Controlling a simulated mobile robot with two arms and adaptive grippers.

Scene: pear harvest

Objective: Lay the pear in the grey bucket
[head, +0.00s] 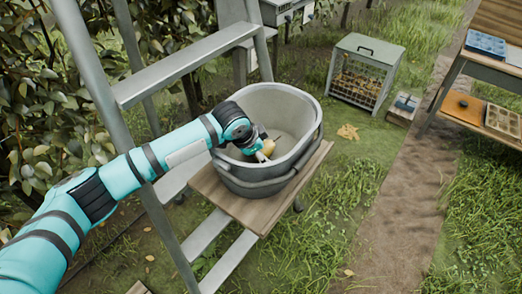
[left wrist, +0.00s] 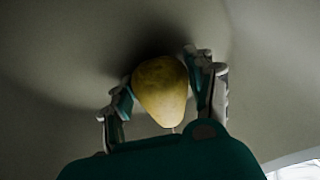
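The yellow-green pear (left wrist: 160,88) sits between the two fingers of my left gripper (left wrist: 160,78) in the left wrist view. The fingertips are close against its sides, and the gripper looks shut on it. In the head view the left gripper (head: 263,151) reaches down inside the grey bucket (head: 301,160), with the pear (head: 268,147) showing at its fingers. The inner wall of the bucket fills the left wrist view behind the pear. Whether the pear touches the bucket's floor I cannot tell. My right gripper is not in view.
The bucket stands on a wooden board (head: 221,200) on a grey stepladder (head: 190,65). A leafy tree is at the left. A crate with a mesh front (head: 363,80) stands on the grass behind. A wooden table (head: 492,65) with trays is at the right.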

